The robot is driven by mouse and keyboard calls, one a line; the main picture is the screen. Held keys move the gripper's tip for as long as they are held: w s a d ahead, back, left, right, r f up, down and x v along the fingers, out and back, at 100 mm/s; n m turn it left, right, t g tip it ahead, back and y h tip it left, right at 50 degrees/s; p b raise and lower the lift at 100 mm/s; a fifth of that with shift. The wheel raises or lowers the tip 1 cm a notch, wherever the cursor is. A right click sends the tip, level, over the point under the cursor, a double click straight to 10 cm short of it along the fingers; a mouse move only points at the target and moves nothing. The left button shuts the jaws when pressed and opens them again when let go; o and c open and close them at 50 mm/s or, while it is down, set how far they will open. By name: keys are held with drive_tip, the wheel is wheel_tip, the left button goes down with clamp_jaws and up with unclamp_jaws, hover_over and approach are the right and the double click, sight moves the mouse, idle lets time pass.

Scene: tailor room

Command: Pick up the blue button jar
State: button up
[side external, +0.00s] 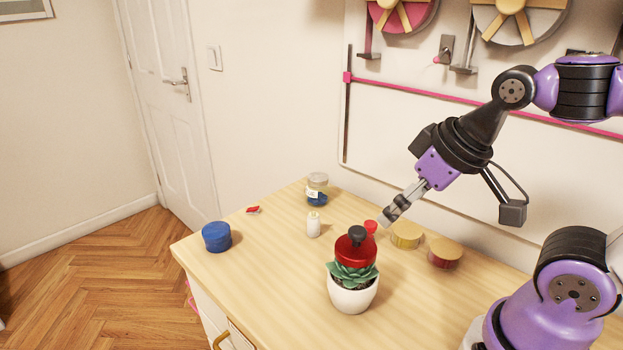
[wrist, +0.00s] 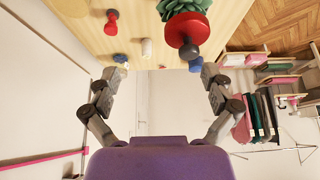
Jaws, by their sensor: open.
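A clear jar (side external: 317,193) with blue contents, a pale label and a greyish lid stands upright near the table's back edge in the side view. In the wrist view its small blue part (wrist: 121,58) shows beside the left finger. A solid blue round container (side external: 216,237) stands at the table's left end; it also shows in the wrist view (wrist: 195,64) beside the right finger. My gripper (side external: 390,214) is open and empty, above the table's back part, right of the jar and apart from it. The wrist view shows its spread fingers (wrist: 163,74).
A potted succulent (side external: 352,292) with a red, black-knobbed object above it stands in front of my gripper. A white bottle (side external: 313,225), a yellow tin (side external: 406,235) and a reddish tin (side external: 444,252) stand nearby. The wall panel (side external: 400,130) rises behind. The table's left front is clear.

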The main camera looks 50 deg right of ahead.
drive_tip(key=t, duration=0.1)
hover_over(319, 177)
drive_tip(key=s, duration=0.5)
wheel_tip(319, 177, down, 6)
drive_tip(key=x, duration=0.5)
drive_tip(key=shift+w+d+f, duration=0.15)
drive_tip(key=shift+f, duration=0.05)
drive_tip(key=shift+a+x, duration=0.2)
drive_tip(key=shift+x, duration=2.55)
drive_tip(key=shift+w, duration=0.15)
drive_tip(key=c, duration=1.3)
